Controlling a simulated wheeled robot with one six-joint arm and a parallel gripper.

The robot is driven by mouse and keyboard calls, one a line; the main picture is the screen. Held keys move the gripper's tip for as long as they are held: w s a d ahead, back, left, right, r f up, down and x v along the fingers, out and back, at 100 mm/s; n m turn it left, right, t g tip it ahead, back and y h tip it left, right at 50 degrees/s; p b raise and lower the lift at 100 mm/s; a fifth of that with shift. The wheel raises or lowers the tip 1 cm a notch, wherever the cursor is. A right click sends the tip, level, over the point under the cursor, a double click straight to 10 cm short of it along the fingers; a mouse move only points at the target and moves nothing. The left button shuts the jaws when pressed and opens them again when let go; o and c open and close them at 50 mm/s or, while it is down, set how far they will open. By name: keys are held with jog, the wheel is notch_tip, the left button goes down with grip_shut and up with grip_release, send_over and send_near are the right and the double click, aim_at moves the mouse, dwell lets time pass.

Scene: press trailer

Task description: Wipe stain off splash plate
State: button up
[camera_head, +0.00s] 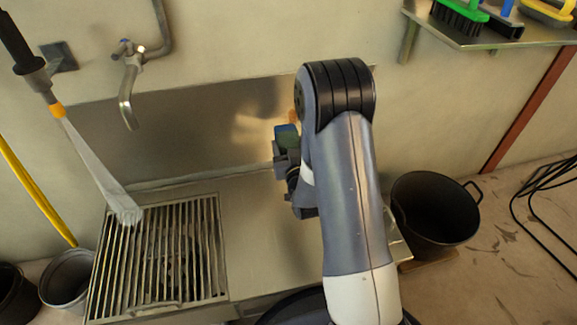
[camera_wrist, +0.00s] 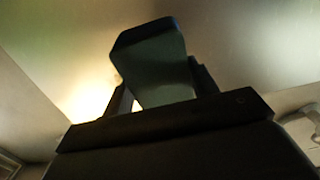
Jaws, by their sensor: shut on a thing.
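The splash plate (camera_head: 205,115) is the brushed metal sheet on the wall behind the sink top. My gripper (camera_head: 286,148) is in front of its right part and mostly hidden by my arm. It is shut on a dark blue-green block (camera_head: 287,132), which also shows between the fingers in the wrist view (camera_wrist: 150,62). A small orange patch shows just above the block in the head view. I cannot tell whether the block touches the plate. The plate has a bright, brownish glare beside the block; I cannot make out a clear stain.
A tap (camera_head: 130,85) and a hanging spray wand (camera_head: 95,170) are at the left. A slatted grate (camera_head: 160,250) covers the left of the metal top (camera_head: 265,240). A black bucket (camera_head: 430,205) stands at the right. Brushes (camera_head: 460,15) lie on a wall shelf (camera_head: 480,38).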

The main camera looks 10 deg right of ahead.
jog(key=f+t+b, duration=0.1)
jog(key=b, duration=0.1)
jog(key=shift+s+f+b, duration=0.15)
jog(key=shift+b, duration=0.25)
jog(key=shift+s+t+b, duration=0.15)
jog(key=shift+t+b, duration=0.25)
jog(key=shift+b, duration=0.4)
jog(key=shift+w+r, duration=0.3)
jog(key=shift+w, duration=2.7)
jog(key=shift+w, duration=1)
jog(key=shift+d, duration=0.1)
